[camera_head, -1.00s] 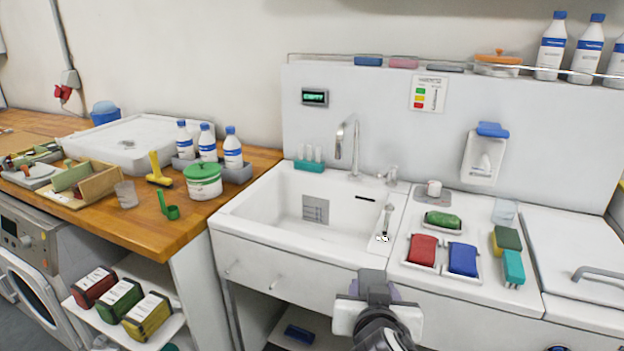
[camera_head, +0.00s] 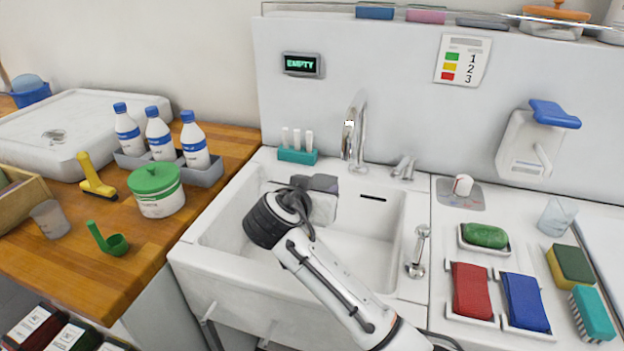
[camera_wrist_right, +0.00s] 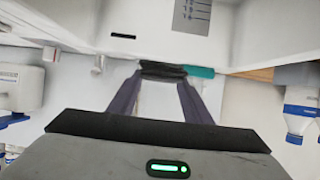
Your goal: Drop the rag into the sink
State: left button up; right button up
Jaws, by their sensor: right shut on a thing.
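The white sink (camera_head: 385,235) is in the middle of the head view, with its tap (camera_head: 357,130) at the back. My right gripper (camera_head: 320,203) is over the left part of the basin. Its fingers are hidden behind the hand there. In the right wrist view the two purple-grey fingers (camera_wrist_right: 160,82) are shut on a thin dark thing, which I take to be the rag (camera_wrist_right: 162,68). It is held at the fingertips, with the sink's white surfaces behind it. My left gripper is not in view.
On the wooden counter left of the sink stand a green-lidded tub (camera_head: 158,195) and several white bottles (camera_head: 157,135). Right of the sink lie a red pad (camera_head: 470,290), a blue pad (camera_head: 525,300) and a green soap (camera_head: 485,235). The basin shows no other object.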

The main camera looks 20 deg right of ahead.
jog(key=shift+s+f, duration=0.2)
jog(key=shift+f, duration=0.15)
notch_tip(320, 180, down, 5)
jog(key=b, duration=0.3)
jog(key=shift+r, duration=0.15)
jog(key=o, duration=1.1)
jog(key=shift+o, duration=0.2)
jog(key=shift+b, duration=0.3)
jog(key=v, duration=1)
jog(key=shift+b, duration=0.35)
jog(key=shift+s, duration=0.2)
